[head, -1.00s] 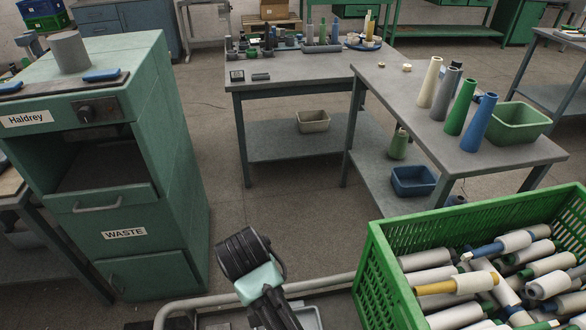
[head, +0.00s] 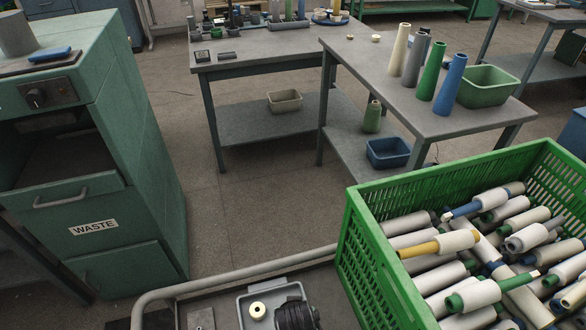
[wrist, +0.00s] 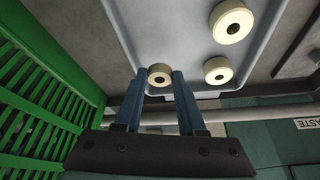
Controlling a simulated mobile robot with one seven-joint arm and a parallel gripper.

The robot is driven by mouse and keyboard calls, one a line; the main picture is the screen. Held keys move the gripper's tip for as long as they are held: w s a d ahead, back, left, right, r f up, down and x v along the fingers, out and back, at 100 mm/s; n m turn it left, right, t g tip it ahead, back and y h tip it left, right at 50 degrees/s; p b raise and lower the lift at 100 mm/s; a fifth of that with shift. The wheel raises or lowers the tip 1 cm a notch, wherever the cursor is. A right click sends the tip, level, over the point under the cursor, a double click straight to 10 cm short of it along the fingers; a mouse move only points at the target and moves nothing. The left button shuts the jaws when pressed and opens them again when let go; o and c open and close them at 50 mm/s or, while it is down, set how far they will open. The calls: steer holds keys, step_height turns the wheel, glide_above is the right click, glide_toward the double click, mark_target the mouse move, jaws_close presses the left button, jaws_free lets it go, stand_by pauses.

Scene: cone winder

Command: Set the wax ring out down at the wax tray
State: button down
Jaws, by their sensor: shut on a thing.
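My gripper (wrist: 158,80) has two blue fingers, shut on a small cream wax ring (wrist: 160,70) with a dark hole, held at the fingertips. The wax tray (wrist: 175,35) is a shallow grey tray. In the wrist view the held ring overlaps the tray near its edge; I cannot tell whether it touches the tray. Two more cream rings lie in the tray, a larger one (wrist: 231,20) and another (wrist: 218,70). In the head view the tray (head: 243,310) is at the bottom, with one ring (head: 257,310) showing. My dark wrist covers its right part there.
A green crate (head: 365,240) full of yarn-wound tubes stands right of the tray. A grey rail (head: 240,268) runs behind the tray. A green waste cabinet (head: 150,170) stands at left. Two tables with cones and bins are farther back.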

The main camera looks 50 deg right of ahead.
steer(key=shift+f+b, duration=0.35)
steer(key=shift+f, duration=1.25)
steer(key=shift+f, duration=0.15)
steer(key=c, duration=0.8)
jaws_free()
steer(key=shift+o, duration=0.2)
steer(key=shift+r, duration=0.25)
steer(key=p+v, duration=0.3)
steer(key=v, duration=0.9)
steer(key=shift+p, duration=0.3)
